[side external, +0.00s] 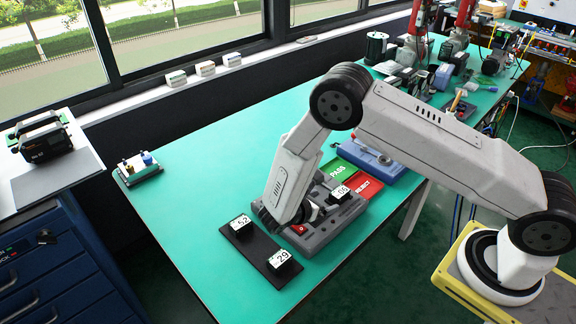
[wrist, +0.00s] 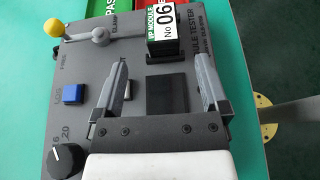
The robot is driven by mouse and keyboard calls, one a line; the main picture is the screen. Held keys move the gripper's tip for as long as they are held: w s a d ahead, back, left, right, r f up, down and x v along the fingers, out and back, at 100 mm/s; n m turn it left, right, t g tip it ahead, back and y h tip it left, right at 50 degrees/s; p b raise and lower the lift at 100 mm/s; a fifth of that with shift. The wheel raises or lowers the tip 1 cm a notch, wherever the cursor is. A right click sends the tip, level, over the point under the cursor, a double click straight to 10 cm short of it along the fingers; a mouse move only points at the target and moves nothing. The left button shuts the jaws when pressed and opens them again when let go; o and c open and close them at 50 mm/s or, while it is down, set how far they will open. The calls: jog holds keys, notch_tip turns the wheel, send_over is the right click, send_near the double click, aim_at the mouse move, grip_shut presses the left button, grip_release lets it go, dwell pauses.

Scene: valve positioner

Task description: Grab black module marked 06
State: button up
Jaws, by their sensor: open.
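The black module marked 06 (wrist: 166,48) stands upright on the grey module tester, with its white and green label towards me. It also shows in the side view (side external: 341,193) at the right part of the tester (side external: 325,229). My gripper (wrist: 163,72) is open and empty over the tester. Its two fingers lie apart, short of the module, which is beyond the fingertips in the wrist view. A dark square area (wrist: 168,97) of the tester shows between the fingers. In the side view my gripper (side external: 308,212) is low over the tester, partly hidden by my arm.
A black tray (side external: 262,252) left of the tester bears modules 52 (side external: 241,224) and 29 (side external: 281,261). The tester has a yellow-knobbed lever (wrist: 57,30), a blue button (wrist: 73,94) and a dial (wrist: 68,158). Green PASS (side external: 340,165) and red REJECT (side external: 364,186) areas lie behind.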

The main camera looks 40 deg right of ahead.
aim_at(333, 199)
jog(key=shift+x, duration=2.55)
jog(key=shift+s, duration=0.15)
grip_shut()
